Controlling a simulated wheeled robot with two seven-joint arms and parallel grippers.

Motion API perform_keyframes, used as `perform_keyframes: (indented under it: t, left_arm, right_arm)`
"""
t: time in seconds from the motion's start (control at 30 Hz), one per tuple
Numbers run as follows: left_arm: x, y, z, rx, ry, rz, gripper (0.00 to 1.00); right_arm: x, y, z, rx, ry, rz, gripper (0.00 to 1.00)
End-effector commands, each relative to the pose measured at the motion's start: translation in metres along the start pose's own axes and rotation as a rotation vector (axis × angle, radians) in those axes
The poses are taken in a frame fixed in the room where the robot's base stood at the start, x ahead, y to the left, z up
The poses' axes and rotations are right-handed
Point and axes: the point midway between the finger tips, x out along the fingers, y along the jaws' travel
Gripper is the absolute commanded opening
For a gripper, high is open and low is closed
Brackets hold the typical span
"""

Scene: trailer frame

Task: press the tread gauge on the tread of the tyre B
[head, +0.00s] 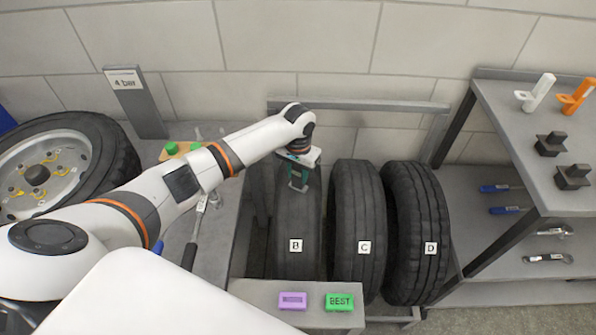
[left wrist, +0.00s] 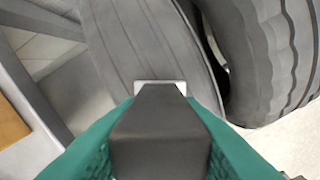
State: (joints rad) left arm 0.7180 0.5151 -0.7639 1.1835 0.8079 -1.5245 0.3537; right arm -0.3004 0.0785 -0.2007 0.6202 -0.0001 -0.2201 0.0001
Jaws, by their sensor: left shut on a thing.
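Tyre B (head: 297,215) stands upright in the rack, at the left of tyre C (head: 358,205) and tyre D (head: 416,215), with its letter on a white label. My left gripper (head: 298,184), with teal fingers, is over the upper part of tyre B's tread. It is shut on the tread gauge, whose dark block (left wrist: 160,135) with a pale plate at its tip shows in the left wrist view, in front of tyre B's grooved tread (left wrist: 140,45). I cannot tell whether the tip touches the rubber. My right gripper is not in view.
A rack rail (head: 370,106) runs behind the tyres. A ledge in front holds a purple block (head: 292,301) and a green "BEST" block (head: 339,302). A grey shelf (head: 500,120) with tools stands at right. A wheel (head: 60,165) lies at left.

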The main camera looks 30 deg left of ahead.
Motion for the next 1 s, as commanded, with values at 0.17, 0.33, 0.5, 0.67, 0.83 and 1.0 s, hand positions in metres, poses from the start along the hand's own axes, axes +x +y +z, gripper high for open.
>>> perform_keyframes:
  t: [0.17,0.33,0.5,0.67,0.83,1.0]
  left_arm:
    - [0.0012,0.0000,-0.0008,0.000,0.003,0.001,0.10]
    - [0.0016,0.0001,-0.0010,0.000,0.003,0.001,0.10]
    - [0.0020,0.0002,-0.0013,0.000,0.004,0.001,0.10]
    - [0.0024,0.0003,-0.0015,0.000,0.005,0.002,0.10]
    - [0.0029,0.0002,-0.0018,0.001,0.005,0.002,0.10]
    - [0.0034,0.0002,-0.0020,0.001,0.006,0.002,0.10]
  right_arm:
    - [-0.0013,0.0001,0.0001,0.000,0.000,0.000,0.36]
    - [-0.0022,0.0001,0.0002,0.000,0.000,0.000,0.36]
    - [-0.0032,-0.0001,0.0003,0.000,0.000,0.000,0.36]
    - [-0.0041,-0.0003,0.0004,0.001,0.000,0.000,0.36]
    - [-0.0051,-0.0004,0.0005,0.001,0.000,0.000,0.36]
    - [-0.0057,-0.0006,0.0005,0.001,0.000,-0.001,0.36]
